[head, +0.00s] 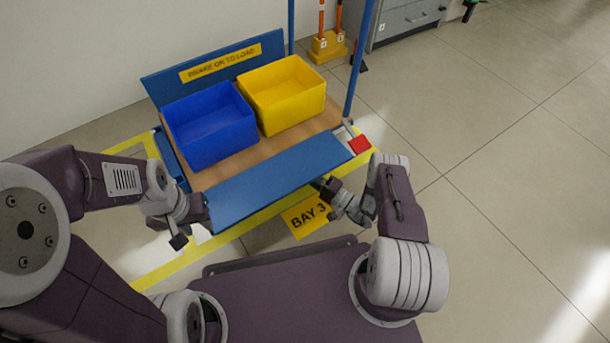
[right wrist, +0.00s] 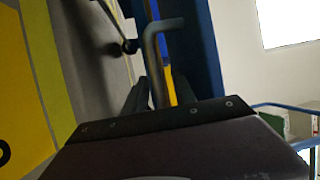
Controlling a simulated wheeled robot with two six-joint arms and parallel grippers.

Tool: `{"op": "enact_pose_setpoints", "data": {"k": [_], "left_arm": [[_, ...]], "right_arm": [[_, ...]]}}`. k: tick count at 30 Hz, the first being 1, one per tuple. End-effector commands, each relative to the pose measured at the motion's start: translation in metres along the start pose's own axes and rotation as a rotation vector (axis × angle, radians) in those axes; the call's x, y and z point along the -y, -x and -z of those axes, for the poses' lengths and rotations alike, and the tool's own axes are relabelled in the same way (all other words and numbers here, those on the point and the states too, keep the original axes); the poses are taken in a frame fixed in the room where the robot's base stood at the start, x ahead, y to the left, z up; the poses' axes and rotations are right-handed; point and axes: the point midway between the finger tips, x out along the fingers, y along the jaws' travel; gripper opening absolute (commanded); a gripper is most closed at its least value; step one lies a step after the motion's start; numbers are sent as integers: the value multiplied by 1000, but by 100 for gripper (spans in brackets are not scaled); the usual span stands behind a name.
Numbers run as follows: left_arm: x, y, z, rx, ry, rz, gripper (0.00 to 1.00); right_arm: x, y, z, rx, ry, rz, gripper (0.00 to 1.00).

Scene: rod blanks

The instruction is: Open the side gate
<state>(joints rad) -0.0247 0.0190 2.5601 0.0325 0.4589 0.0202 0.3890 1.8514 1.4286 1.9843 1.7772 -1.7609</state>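The cart's near-side blue panel (head: 280,178), which looks like the side gate, slopes between my two arms. My left gripper (head: 190,228) is at its left end; whether it touches or grips the panel is unclear. My right gripper (head: 328,190) is partly hidden under the panel's right part. In the right wrist view, a bent grey metal rod (right wrist: 156,50) stands between the dark fingers of my right gripper (right wrist: 160,92). A gap shows beside the rod, so these fingers look open around it. A blue surface (right wrist: 192,45) lies behind.
A blue bin (head: 210,125) and a yellow bin (head: 283,93) stand on the wooden deck (head: 232,172). A red pedal-like piece (head: 360,144) sits at the cart's right corner. A blue post (head: 358,60) rises there. Floor to the right is clear.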

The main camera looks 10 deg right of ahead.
Motion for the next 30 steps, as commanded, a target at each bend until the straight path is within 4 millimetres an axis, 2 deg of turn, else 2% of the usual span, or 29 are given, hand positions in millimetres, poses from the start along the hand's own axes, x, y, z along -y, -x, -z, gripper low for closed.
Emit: {"op": "enact_pose_setpoints", "data": {"k": [4, 7, 8, 30], "left_arm": [[0, 1, 0, 0, 0, 0, 36], [0, 1, 0, 0, 0, 0, 36], [0, 1, 0, 0, 0, 0, 36], [0, 1, 0, 0, 0, 0, 36]], "right_arm": [[1, 0, 0, 0, 0, 0, 32], [1, 0, 0, 0, 0, 0, 4], [1, 0, 0, 0, 0, 0, 0], [0, 0, 0, 0, 0, 0, 0]]}}
